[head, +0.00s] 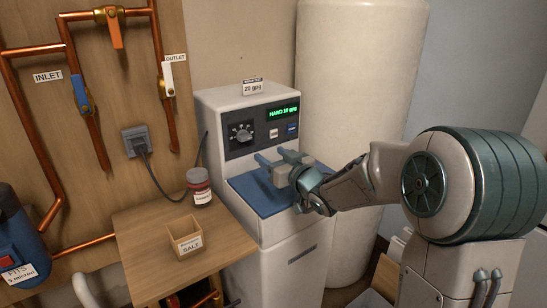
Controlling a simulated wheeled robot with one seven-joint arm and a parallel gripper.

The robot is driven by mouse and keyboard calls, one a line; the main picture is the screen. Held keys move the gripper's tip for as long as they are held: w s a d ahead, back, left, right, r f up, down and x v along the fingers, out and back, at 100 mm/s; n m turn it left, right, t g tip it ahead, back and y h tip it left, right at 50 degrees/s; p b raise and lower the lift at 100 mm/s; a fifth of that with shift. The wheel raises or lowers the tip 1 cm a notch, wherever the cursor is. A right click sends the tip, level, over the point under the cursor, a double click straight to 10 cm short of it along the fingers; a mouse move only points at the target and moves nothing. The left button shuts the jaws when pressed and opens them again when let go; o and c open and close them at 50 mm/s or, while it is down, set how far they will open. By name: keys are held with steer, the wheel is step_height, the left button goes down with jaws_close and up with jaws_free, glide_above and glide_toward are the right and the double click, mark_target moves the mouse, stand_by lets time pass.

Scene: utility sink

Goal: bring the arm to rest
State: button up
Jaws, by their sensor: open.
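My arm reaches in from the right side of the head view. My gripper (275,161) is open, with its two fingers pointing left. It is in front of the control panel of the white water softener (218,165) and above its blue lid (262,193). Nothing shows between the fingers. Whether the gripper touches the lid or the cabinet front, I cannot tell. The part of the lid behind my wrist is hidden.
A wooden table (150,235) at left holds a red-labelled jar (200,188) and a wooden salt box (187,238). A tall cream tank (352,90) stands behind my arm. Copper pipes (80,90) with valves run along the left wall. A blue filter housing (20,240) is at the left edge.

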steer(key=s+d+r+m+g+h+p, duration=0.2)
steer(key=s+d+m+g+h+p, duration=0.4)
steer(key=s+d+h, duration=0.55)
steer(key=s+d+g+y+p, duration=0.1)
steer(key=s+g+p, duration=0.4)
steer(key=s, duration=1.7)
steer(key=shift+s+d+f+m+g, duration=0.15)
steer(key=shift+s+d+m+g, duration=0.2)
steer(key=shift+d+g, duration=0.3)
steer(key=shift+w+y, duration=0.1)
steer(key=shift+y, duration=0.15)
